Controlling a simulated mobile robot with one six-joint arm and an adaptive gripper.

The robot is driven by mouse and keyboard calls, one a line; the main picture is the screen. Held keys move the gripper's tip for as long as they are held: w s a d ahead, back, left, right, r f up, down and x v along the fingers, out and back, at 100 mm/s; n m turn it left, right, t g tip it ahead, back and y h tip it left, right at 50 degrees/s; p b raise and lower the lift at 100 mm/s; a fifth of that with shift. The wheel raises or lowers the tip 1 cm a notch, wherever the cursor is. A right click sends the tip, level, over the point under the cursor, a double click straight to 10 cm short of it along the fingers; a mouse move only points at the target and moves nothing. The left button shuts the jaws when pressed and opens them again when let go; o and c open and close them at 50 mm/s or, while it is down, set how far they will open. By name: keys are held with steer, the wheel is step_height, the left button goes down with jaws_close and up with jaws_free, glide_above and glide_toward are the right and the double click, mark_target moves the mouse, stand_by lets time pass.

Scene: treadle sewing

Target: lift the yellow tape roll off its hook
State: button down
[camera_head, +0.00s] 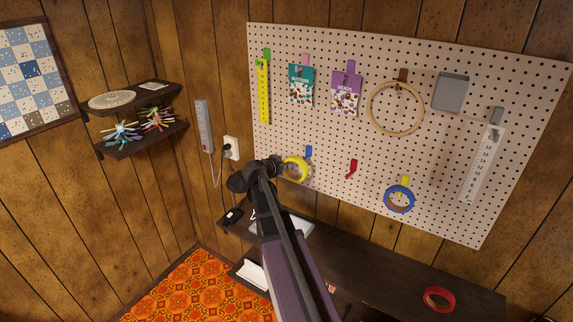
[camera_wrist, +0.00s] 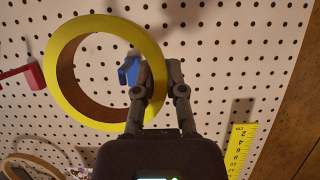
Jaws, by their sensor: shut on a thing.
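The yellow tape roll (camera_head: 302,172) is at the lower left of the pegboard, just below and left of a blue hook (camera_head: 308,151). In the wrist view the yellow roll (camera_wrist: 56,62) faces the camera as a wide ring with a brown inside. The blue hook (camera_wrist: 129,71) shows through its hole; I cannot tell whether the roll rests on it. My gripper (camera_wrist: 160,76) is shut on the ring's right side there, with the rim between its fingers. In the head view my gripper (camera_head: 278,165) is at the roll's left side.
An empty red hook (camera_head: 351,168) and a blue tape roll (camera_head: 389,205) on a yellow hook are to the right. A yellow ruler (camera_head: 263,95) hangs above left. A red tape roll (camera_head: 427,300) lies on the dark table (camera_head: 385,275) below. A wall outlet (camera_head: 231,147) is left.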

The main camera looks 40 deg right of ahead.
steer(key=shift+s+a, duration=0.35)
steer(key=shift+a, duration=0.45)
steer(key=shift+s+a, duration=0.35)
steer(key=shift+a, duration=0.45)
steer(key=shift+f, duration=0.1)
